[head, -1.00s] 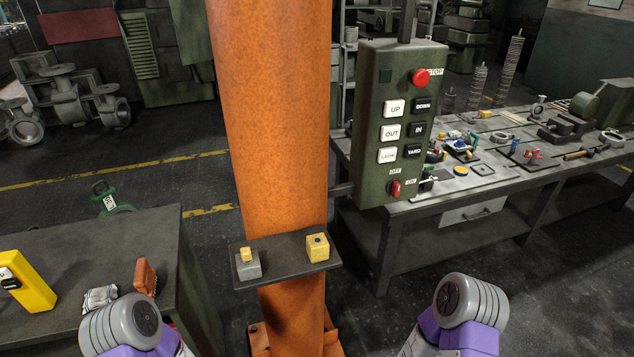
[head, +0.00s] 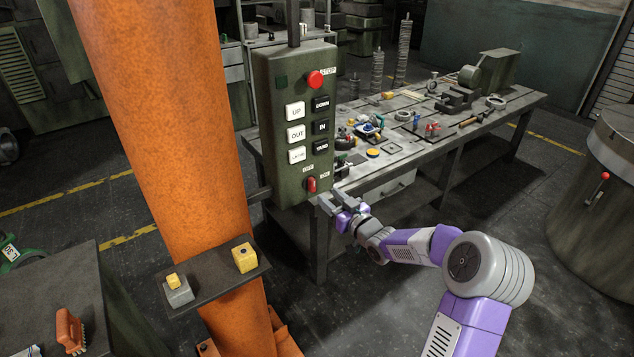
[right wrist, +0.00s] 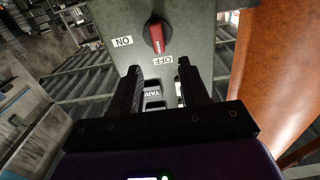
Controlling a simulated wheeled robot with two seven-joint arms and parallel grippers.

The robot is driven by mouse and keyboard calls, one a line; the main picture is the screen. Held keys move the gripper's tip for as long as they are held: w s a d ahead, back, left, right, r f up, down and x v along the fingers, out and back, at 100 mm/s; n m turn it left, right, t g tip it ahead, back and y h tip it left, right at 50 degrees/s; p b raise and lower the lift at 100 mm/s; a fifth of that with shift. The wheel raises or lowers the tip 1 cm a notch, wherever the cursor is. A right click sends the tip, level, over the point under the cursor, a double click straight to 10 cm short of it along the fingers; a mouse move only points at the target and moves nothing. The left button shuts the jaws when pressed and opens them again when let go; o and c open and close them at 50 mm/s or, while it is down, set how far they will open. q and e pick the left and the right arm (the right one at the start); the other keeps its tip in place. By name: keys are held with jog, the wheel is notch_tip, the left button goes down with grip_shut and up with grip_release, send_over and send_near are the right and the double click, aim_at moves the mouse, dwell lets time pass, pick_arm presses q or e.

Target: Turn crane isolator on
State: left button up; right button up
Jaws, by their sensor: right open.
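The crane isolator is a red rotary knob (head: 311,184) at the bottom of a green pendant box (head: 262,130). It also shows in the right wrist view (right wrist: 157,38), its red handle pointing toward the OFF label (right wrist: 162,60). The ON label (right wrist: 123,41) lies to one side of it. My right gripper (head: 335,203) is just right of and below the knob in the head view. In the right wrist view its two black fingers (right wrist: 160,67) are apart and empty, with the knob beyond their tips, not between them. My left gripper is out of view.
An orange column (head: 165,140) stands left of the pendant, with a small shelf (head: 212,272) carrying two yellow-topped blocks. A workbench (head: 440,150) with tools and parts lies behind. A large drum (head: 610,150) stands at right. Open floor lies between.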

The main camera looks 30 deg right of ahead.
aim_at(314, 182)
jog(key=w, duration=0.7)
jog(key=shift+w+a+r+b, duration=0.2)
jog(key=shift+w+b, duration=0.05)
jog(key=shift+b, duration=0.05)
grip_shut()
